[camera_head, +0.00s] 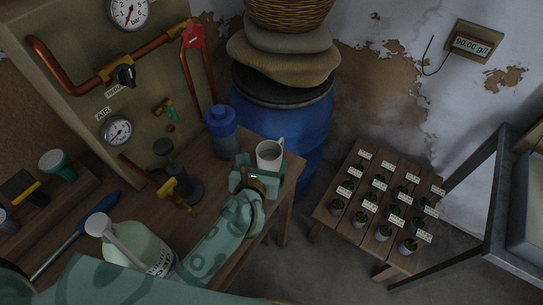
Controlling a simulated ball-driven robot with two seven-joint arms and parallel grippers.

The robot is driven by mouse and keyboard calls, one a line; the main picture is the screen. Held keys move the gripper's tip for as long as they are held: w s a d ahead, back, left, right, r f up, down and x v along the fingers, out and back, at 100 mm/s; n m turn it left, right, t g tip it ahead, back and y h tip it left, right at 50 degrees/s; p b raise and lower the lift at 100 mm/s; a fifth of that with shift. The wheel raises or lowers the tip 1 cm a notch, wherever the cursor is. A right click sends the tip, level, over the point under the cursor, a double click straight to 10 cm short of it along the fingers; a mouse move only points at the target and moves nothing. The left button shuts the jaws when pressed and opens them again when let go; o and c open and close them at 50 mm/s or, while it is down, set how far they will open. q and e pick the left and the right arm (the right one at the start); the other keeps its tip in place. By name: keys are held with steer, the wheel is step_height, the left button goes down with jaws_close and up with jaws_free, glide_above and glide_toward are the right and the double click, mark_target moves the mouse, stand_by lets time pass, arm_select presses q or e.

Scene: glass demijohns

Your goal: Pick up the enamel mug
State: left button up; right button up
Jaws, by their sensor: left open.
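The enamel mug (269,156) is white with a dark inside. It stands upright near the right end of the wooden bench, its handle towards the upper right. My left gripper (261,167) is open, right at the near side of the mug, and partly covers its lower part. I cannot tell whether the fingers touch the mug or reach around it. My right gripper is not in view.
A blue-topped bottle (222,134) stands just left of the mug. A dark tool with a brass part (178,184) and a pale bottle (138,244) are farther left. A blue barrel (299,122) stands behind the bench. A low table (326,208) at right holds potted plants.

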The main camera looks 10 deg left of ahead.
mark_target(272, 146)
arm_select(q)
steer(key=x, duration=0.2)
steer(key=b+x, duration=0.1)
steer(key=x, duration=0.3)
steer(key=shift+w+d, duration=0.35)
steer(key=shift+w, duration=0.05)
steer(key=shift+r, duration=0.15)
steer(key=c, duration=1.1)
